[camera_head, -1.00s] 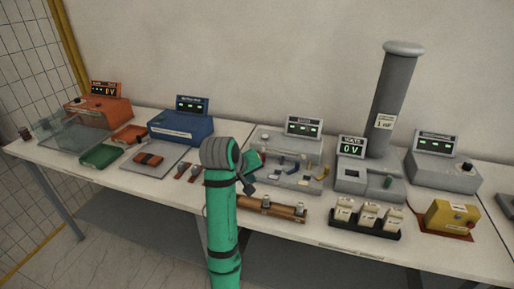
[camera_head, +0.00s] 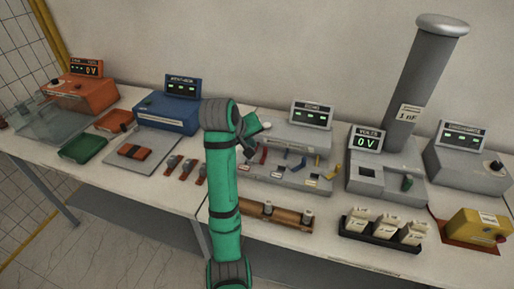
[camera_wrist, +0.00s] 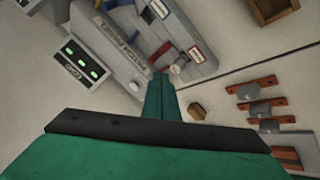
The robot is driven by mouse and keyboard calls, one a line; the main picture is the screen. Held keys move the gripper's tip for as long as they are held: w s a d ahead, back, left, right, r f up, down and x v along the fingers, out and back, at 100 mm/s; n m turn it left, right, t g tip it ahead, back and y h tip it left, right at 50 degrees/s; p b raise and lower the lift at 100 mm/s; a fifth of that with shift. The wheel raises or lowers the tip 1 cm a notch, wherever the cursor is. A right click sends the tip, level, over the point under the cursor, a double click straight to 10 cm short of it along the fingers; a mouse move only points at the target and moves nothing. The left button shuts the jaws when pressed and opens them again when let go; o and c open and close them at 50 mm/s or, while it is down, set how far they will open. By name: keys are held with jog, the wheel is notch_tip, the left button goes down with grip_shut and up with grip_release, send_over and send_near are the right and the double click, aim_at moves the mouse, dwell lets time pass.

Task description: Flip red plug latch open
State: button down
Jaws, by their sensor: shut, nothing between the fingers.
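The grey latch unit (camera_head: 285,178) stands on the bench right of my arm in the head view. It bears several coloured latches. The red latch (camera_head: 263,155) is at its left end, raised and tilted. In the wrist view the red latch (camera_wrist: 160,53) is just beyond my fingertips, beside a pale round plug (camera_wrist: 180,66). My gripper (camera_wrist: 161,82) is shut and empty, with its green fingers together and pointing at the red latch. I cannot tell whether they touch it.
A display (camera_head: 311,114) stands behind the unit. A brown block with cylinders (camera_head: 275,215) lies in front. Several small red-based pieces (camera_head: 186,169) lie to the left.

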jog(key=shift+f, duration=0.1)
send_over(258, 161)
jog(key=f, duration=0.8)
jog(key=shift+w, duration=0.35)
jog(key=shift+r, duration=0.1)
